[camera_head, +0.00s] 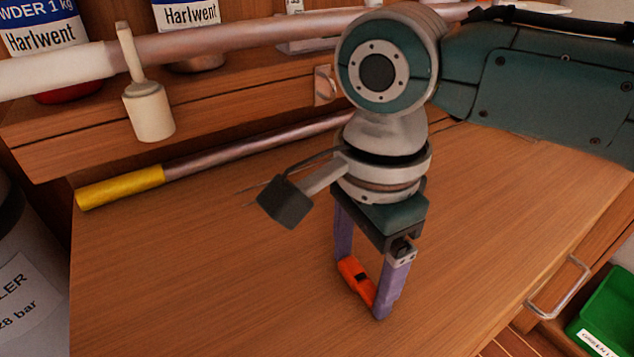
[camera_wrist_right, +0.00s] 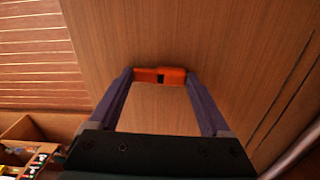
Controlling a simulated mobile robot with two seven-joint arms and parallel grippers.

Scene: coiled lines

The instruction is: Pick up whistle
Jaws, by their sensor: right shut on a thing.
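An orange whistle (camera_head: 356,281) with a dark slot is between the two purple fingers of my right gripper (camera_head: 364,290), above the wooden worktop or close to it. The right gripper is shut on it, one finger at each end. In the right wrist view the whistle (camera_wrist_right: 160,76) spans the gap between the fingertips (camera_wrist_right: 160,78). I cannot tell whether the whistle still touches the wood. My left gripper is not in view.
The wooden worktop (camera_head: 230,270) is mostly clear. A rod with a yellow end (camera_head: 120,186) lies along its back. A wooden shelf (camera_head: 70,148) behind holds labelled containers. A green bin (camera_head: 610,310) sits low at right.

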